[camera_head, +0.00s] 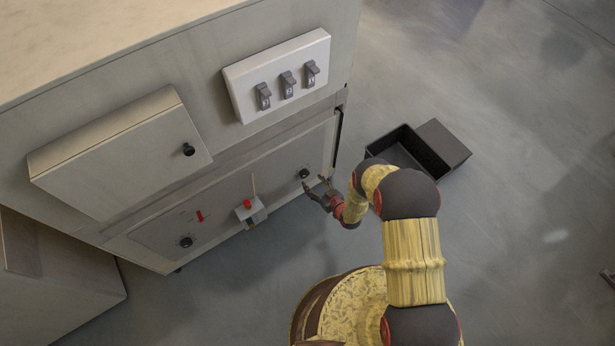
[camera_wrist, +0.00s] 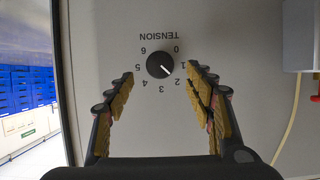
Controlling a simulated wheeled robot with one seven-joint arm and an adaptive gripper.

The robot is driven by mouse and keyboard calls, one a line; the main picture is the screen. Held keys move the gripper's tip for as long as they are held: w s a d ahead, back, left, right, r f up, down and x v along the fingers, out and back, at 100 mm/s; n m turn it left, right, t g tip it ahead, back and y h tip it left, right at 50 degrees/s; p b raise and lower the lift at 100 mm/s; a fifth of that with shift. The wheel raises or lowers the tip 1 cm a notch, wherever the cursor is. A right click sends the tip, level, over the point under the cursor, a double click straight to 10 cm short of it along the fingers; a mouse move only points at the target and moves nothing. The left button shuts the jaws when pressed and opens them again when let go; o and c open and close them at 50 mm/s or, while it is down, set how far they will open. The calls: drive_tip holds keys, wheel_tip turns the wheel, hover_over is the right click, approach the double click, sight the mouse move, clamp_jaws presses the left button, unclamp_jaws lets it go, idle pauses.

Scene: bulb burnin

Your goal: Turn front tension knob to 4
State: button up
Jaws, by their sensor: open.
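The tension knob (camera_wrist: 160,64) is a round black dial with a white pointer line, on a pale panel. It appears upside down in the wrist view, under the word TENSION, ringed by numbers 0 to 6. The pointer is at about 2. The same knob (camera_head: 304,174) shows at the right end of the lower cabinet panel in the head view. My gripper (camera_head: 317,193) is open in front of this knob. In the wrist view its fingertips (camera_wrist: 160,74) stand to either side of the knob, apart from it, with nothing between them.
Another dark knob (camera_head: 186,242) and a red switch (camera_head: 200,216) sit further left on the panel. A grey box with a red button (camera_head: 250,210) juts out between. Above are a three-switch box (camera_head: 278,74) and a knobbed cover (camera_head: 120,152). A black open bin (camera_head: 440,150) stands right.

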sight(306, 176)
drive_tip(key=b+x, duration=0.2)
drive_tip(key=x, duration=0.4)
drive_tip(key=shift+c, duration=1.2)
drive_tip(key=c, duration=0.9)
